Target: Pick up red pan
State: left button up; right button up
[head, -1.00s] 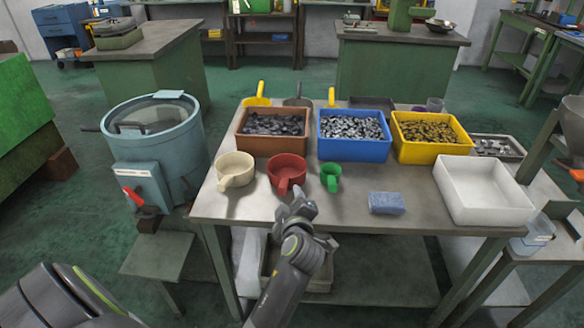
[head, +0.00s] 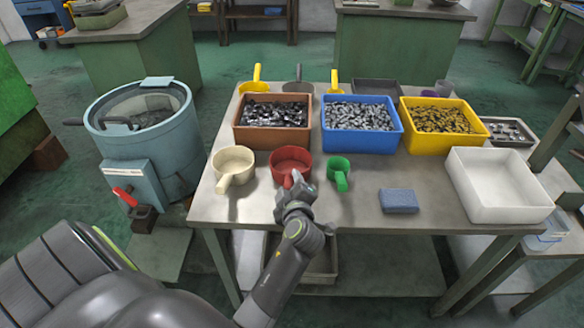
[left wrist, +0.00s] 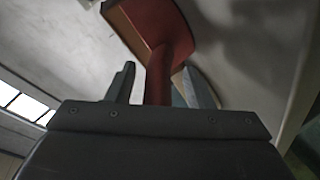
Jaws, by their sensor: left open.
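The red pan (head: 291,158) stands on the metal table (head: 400,225), between a cream pan (head: 233,164) and a green pan (head: 339,168). Its short handle points toward me. My left gripper (head: 295,182) is at the handle and hides part of it. In the left wrist view the red pan (left wrist: 158,25) is ahead, and its handle (left wrist: 158,75) lies between the two open fingers of the left gripper (left wrist: 158,88). I cannot tell whether a finger touches the handle. My right gripper is not in view.
Behind the pans stand a brown bin (head: 272,138), a blue bin (head: 360,139) and a yellow bin (head: 443,140) of small metal parts. A blue block (head: 398,201) and a white tray (head: 497,205) are at the right. A blue-grey drum (head: 150,130) stands left of the table.

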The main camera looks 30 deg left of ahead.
pick_arm(q)
jog(key=shift+s+d, duration=0.1)
jog(key=shift+s, duration=0.05)
jog(key=c, duration=0.9)
grip_shut()
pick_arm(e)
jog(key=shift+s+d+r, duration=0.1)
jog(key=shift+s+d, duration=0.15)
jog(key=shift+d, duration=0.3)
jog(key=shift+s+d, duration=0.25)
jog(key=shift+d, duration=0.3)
